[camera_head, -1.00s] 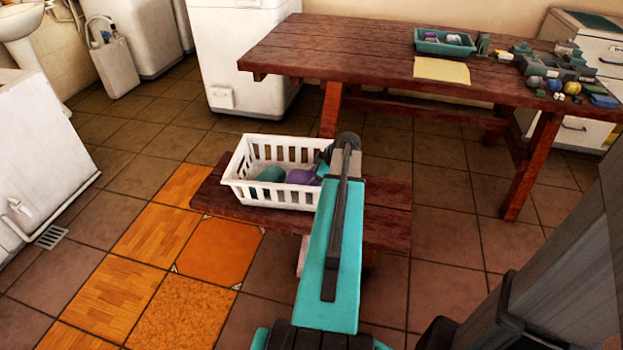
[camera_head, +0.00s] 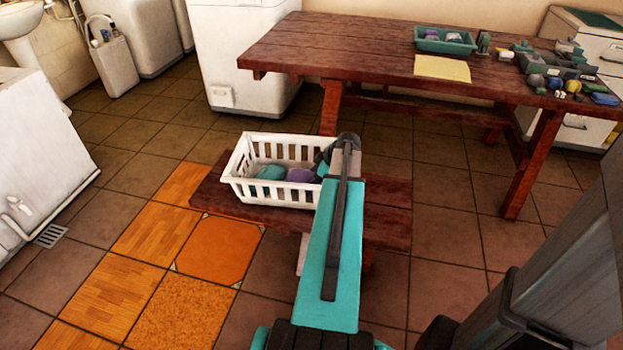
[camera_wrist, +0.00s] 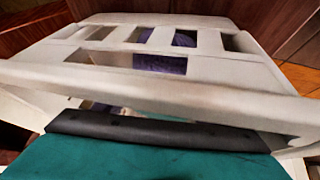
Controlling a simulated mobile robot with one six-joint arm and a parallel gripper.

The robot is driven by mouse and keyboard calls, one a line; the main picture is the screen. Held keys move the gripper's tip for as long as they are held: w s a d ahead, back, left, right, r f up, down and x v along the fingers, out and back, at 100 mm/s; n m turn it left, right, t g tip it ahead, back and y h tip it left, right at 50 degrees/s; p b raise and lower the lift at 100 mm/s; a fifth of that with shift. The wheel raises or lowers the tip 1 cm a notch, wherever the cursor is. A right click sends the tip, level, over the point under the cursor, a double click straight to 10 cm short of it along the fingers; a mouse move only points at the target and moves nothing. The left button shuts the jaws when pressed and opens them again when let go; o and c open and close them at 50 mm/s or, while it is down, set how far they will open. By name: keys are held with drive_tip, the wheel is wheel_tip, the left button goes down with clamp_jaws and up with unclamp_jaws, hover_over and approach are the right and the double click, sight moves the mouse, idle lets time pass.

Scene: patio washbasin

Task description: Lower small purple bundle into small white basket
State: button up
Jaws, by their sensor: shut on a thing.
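The small white basket (camera_head: 276,194) stands on the low wooden bench, and its slotted wall fills much of the wrist view (camera_wrist: 170,92). The small purple bundle (camera_head: 300,175) is inside the basket's outline, towards its right end. Purple also shows through the slots in the wrist view (camera_wrist: 160,64). My gripper (camera_head: 322,168) reaches in at the basket's right end and is shut on the purple bundle. My arm and the basket wall hide most of the fingers. I cannot tell whether the bundle touches the basket floor.
A teal bundle (camera_head: 270,172) lies in the basket, left of the purple one. The bench (camera_head: 388,222) is bare right of the basket. The larger table (camera_head: 370,48) behind holds a teal tray (camera_head: 427,46), a yellow cloth (camera_head: 442,68) and several small items.

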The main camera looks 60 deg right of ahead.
drive_tip(key=shift+f, duration=0.3)
idle(0.4)
drive_tip(key=o, duration=1.2)
drive_tip(key=shift+r, duration=0.1)
drive_tip(key=p+v, duration=0.1)
drive_tip(key=v, duration=1.2)
drive_tip(key=shift+s+r, duration=0.25)
